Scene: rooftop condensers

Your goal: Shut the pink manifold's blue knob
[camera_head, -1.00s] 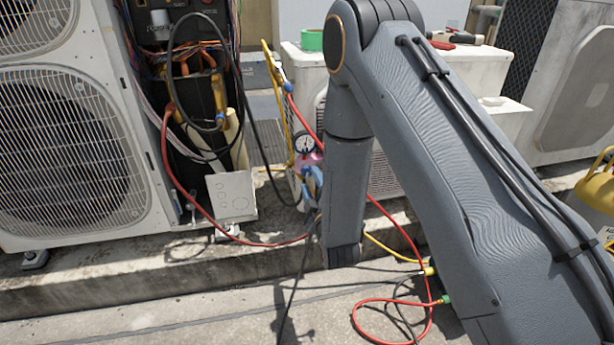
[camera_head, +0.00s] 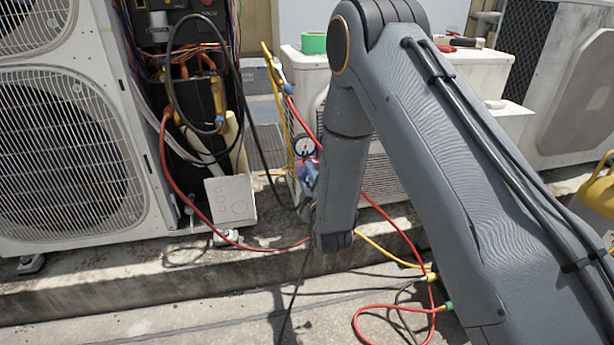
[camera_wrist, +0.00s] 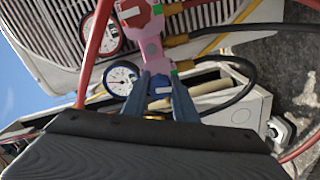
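The pink manifold (camera_wrist: 151,50) is near the top middle of the wrist view, with a red part (camera_wrist: 140,14) above it. Its blue knob (camera_wrist: 160,84), with a pale mark on it, sits between the two blue-grey fingers of my gripper (camera_wrist: 160,78). The fingers are on either side of the knob with little or no gap. I cannot tell whether they press on it. In the head view, the manifold (camera_head: 313,160) is mostly hidden behind my arm, and my gripper (camera_head: 308,188) shows only in part there.
A blue-rimmed gauge (camera_wrist: 121,80) and a red-rimmed gauge (camera_wrist: 108,36) are left of the manifold. A red hose (camera_wrist: 95,55) passes close by, and dark hoses (camera_wrist: 235,85) curve on the right. A large condenser (camera_head: 70,150) stands left, and a yellow cylinder (camera_head: 598,190) right.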

